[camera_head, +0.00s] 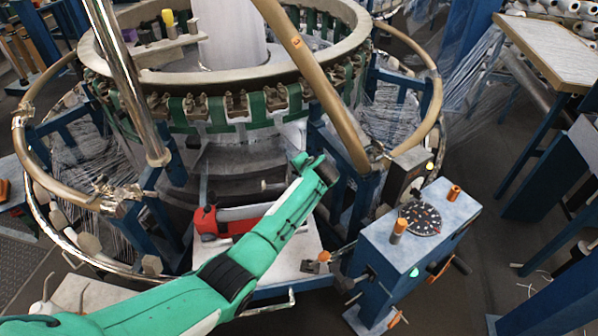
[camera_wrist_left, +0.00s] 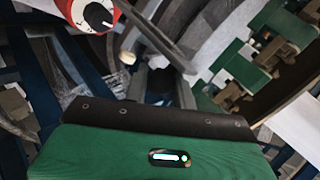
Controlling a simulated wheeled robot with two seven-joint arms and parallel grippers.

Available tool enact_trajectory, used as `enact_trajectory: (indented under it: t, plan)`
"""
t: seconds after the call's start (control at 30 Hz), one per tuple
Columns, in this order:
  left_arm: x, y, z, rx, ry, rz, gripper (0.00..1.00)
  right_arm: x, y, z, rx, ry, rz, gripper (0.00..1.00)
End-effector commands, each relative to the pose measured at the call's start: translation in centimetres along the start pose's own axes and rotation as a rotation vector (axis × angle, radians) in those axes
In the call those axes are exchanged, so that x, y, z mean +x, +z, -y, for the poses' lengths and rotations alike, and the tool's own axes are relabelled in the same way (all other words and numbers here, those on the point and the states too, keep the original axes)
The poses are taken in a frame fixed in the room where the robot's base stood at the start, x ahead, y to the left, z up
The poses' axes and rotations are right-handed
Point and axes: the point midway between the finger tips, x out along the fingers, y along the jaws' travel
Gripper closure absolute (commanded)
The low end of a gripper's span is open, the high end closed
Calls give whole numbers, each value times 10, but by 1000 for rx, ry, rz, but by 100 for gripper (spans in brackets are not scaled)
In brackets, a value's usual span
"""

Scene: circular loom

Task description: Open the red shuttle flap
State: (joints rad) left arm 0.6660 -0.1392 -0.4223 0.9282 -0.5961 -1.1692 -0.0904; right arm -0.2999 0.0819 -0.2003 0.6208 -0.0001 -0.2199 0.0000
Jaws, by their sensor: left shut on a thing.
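The red shuttle (camera_head: 230,222) sits on a pale platform below the loom ring, partly hidden behind my left arm. In the left wrist view, its red end with a black-and-white knob (camera_wrist_left: 95,14) is at the upper left. A thin dark strip, seemingly the shuttle flap (camera_wrist_left: 150,32), runs from the red end down toward my left gripper (camera_wrist_left: 165,85). My left gripper (camera_head: 322,168) is at the end of the green arm, up and right of the shuttle. It is shut on the strip's lower end, though the contact is hard to make out. My right gripper is out of view.
The loom's large ring (camera_head: 235,75) with green straps stands behind the gripper. A slanted tan pole (camera_head: 320,85) and a blue post are close to its right. A blue control box (camera_head: 415,240) with orange knobs stands at the right. A chrome pole (camera_head: 125,75) rises at the left.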

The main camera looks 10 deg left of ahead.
Motion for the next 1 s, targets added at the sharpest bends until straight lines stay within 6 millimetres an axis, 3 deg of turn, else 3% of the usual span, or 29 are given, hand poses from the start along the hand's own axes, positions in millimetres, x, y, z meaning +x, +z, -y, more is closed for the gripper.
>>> enact_trajectory:
  t: [0.2,0.23,0.33,0.73,1.0]
  plan:
    - [1,2,-4,1,7,2,100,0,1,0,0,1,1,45]
    - [1,2,-5,1,7,2,72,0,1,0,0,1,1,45]
    - [1,2,-4,1,6,2,53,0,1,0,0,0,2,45]
    - [-4,1,-2,1,3,0,53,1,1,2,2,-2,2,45]
    - [-38,0,-4,-2,3,-3,53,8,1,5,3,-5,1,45]
